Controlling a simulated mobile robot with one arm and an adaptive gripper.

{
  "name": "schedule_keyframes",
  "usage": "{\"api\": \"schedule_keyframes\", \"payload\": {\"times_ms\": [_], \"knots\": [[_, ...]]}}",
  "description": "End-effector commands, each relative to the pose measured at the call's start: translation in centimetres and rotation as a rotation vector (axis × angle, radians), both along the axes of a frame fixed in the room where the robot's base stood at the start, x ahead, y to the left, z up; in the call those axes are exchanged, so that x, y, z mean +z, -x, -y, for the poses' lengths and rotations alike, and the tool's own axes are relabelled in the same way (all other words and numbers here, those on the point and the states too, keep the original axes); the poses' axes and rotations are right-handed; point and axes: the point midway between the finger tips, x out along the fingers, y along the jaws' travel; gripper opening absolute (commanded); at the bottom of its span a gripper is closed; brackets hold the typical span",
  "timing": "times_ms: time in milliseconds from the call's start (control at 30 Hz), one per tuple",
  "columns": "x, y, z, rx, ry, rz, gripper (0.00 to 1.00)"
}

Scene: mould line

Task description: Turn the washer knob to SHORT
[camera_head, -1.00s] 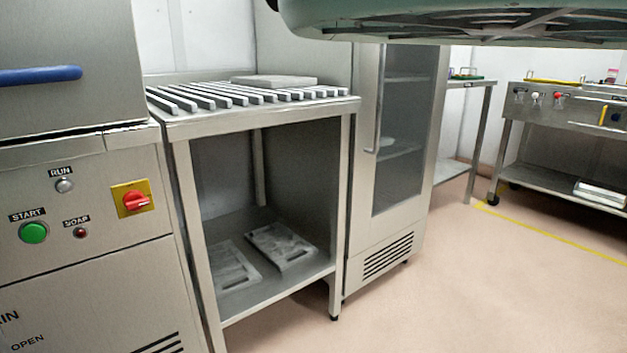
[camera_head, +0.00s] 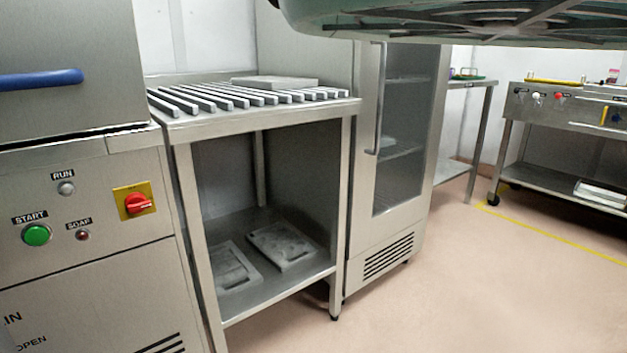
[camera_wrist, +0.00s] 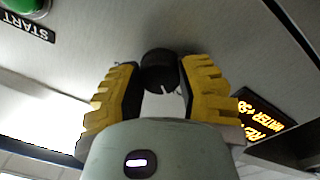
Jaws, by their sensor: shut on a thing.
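The black round washer knob (camera_wrist: 160,66) sits on the steel panel in the wrist view. My gripper (camera_wrist: 159,84), with yellow ridged fingers, is shut on the knob, one finger on each side. The knob's marks and the SHORT label cannot be read here. Neither the knob nor my gripper shows in the head view. The washer front (camera_head: 90,265) is at the left of the head view.
On the washer are a green START button (camera_head: 37,235), a RUN lamp (camera_head: 66,188) and a red switch (camera_head: 138,203). A lit display (camera_wrist: 262,116) is right of my gripper. A slatted steel table (camera_head: 262,116) and a glass-door cabinet (camera_head: 400,150) stand beside the washer.

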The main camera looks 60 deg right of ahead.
Motion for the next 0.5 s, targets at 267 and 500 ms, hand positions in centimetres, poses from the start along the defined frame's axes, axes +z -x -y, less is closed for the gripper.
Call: {"api": "schedule_keyframes", "payload": {"times_ms": [267, 500], "knots": [[-0.34, 0.01, 0.09, -0.002, -0.003, -0.008, 0.66], [-0.19, 0.00, 0.14, -0.002, -0.002, -0.004, 0.71]]}}
